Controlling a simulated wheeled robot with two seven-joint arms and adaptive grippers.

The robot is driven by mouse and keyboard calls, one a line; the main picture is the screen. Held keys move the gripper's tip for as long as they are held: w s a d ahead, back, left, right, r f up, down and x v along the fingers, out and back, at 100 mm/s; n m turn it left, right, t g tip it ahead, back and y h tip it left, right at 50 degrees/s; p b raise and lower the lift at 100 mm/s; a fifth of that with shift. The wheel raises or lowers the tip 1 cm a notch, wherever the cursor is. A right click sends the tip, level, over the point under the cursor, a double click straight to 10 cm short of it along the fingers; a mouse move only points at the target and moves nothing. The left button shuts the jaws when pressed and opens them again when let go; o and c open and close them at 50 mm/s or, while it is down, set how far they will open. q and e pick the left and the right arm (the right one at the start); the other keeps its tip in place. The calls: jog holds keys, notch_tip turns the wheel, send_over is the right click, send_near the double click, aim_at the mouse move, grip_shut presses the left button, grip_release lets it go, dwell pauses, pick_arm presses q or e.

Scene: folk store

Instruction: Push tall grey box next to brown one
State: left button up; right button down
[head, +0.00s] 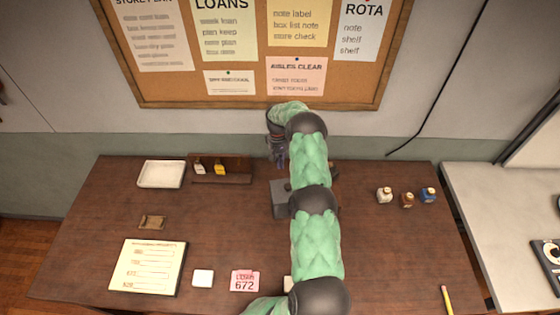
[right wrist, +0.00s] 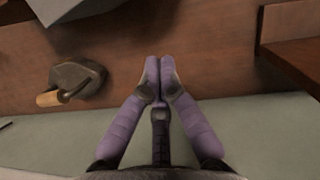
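A grey box (head: 280,198) stands on the dark wooden desk, partly hidden behind my right arm; part of it shows at the top left of the right wrist view (right wrist: 72,8). My right gripper (head: 278,160) is beyond it, near the desk's back edge. Its fingertips (right wrist: 159,64) are together with nothing between them, apart from the grey box. A brown wooden holder (head: 235,179) with small bottles stands left of the gripper; brown wood shows at the right of the wrist view (right wrist: 292,55). I cannot tell whether another brown box is hidden behind the arm. My left gripper is out of view.
A wooden-handled grey object (right wrist: 78,80) lies near the desk's back edge. A white tray (head: 161,175) is at the back left, and several small bottles (head: 407,200) stand at right. A sheet (head: 150,266) and a pink card (head: 245,281) lie in front. The wall is close behind.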

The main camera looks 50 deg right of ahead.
aim_at(284, 181)
jog(key=p+x, duration=0.1)
jog(key=x, duration=0.5)
jog(key=shift+s+a+f, duration=0.1)
jog(key=shift+s+f, duration=0.05)
jog(key=shift+s+a+p, duration=0.45)
jog(key=shift+s+p, duration=0.1)
jog(key=shift+s, duration=0.25)
jog(key=shift+s+a+p, duration=0.35)
jog(key=shift+s+a, duration=0.15)
jog(key=shift+s, duration=0.25)
jog(key=shift+s, duration=0.1)
jog(key=shift+s+a, duration=0.6)
jog(key=shift+s, duration=0.3)
jog(key=shift+w+b, duration=0.15)
jog(key=shift+b, duration=0.15)
